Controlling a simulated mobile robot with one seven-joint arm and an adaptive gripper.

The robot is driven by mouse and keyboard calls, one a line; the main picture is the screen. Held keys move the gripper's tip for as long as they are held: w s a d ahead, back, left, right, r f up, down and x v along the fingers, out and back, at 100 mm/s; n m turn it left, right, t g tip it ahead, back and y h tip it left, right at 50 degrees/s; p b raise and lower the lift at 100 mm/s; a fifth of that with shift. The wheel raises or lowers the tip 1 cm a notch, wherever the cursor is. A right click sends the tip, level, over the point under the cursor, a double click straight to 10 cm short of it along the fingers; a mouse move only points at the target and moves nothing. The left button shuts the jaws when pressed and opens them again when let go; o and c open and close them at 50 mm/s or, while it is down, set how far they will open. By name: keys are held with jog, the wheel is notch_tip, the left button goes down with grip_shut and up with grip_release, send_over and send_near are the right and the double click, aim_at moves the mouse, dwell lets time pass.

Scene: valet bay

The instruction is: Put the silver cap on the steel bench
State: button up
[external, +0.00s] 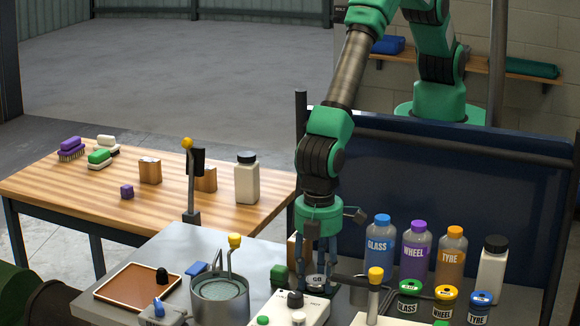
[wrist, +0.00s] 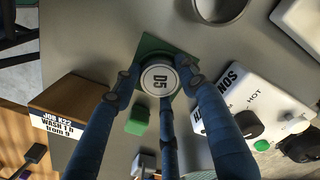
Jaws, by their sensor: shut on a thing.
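The silver cap (wrist: 160,80) is a round disc with a pale top marked "D5" in the wrist view. It shows small and partly hidden in the external view (external: 318,279). My gripper (wrist: 162,88) points down with its blue fingers around the cap and is shut on it; in the external view my gripper (external: 317,262) is low over the bench. A dark green square (wrist: 152,45) shows beneath the cap; I cannot tell whether the cap touches it. The steel bench (external: 180,242) is grey and extends around them, also in the wrist view (wrist: 85,35).
A white control box (external: 285,308) and a metal pot (external: 222,300) stand close by. A green block (wrist: 137,121) and a labelled wooden block (wrist: 70,105) are near my fingers. Bottles (external: 415,245) stand right. A brown tray (external: 137,287) lies left. Bare bench shows upper left in the wrist view.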

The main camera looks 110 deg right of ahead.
aim_at(318, 280)
jog(key=shift+s+d+f, duration=0.15)
jog(key=shift+f, duration=0.4)
jog(key=shift+o, duration=0.2)
jog(key=shift+s+d+f, duration=0.1)
jog(key=shift+s+f, duration=0.05)
jog(key=shift+f, duration=0.15)
jog(key=shift+f+b, duration=0.15)
jog(key=shift+b, duration=0.15)
jog(key=o, duration=0.9)
jog(key=shift+s, duration=0.1)
jog(key=o, duration=0.4)
jog(key=shift+f, duration=0.15)
jog(key=shift+w+f, duration=0.15)
jog(key=shift+w, duration=0.05)
jog(key=shift+r, duration=0.5)
notch_tip(318, 280, up, 12)
jog(key=shift+w+a, duration=0.15)
jog(key=shift+a, duration=0.1)
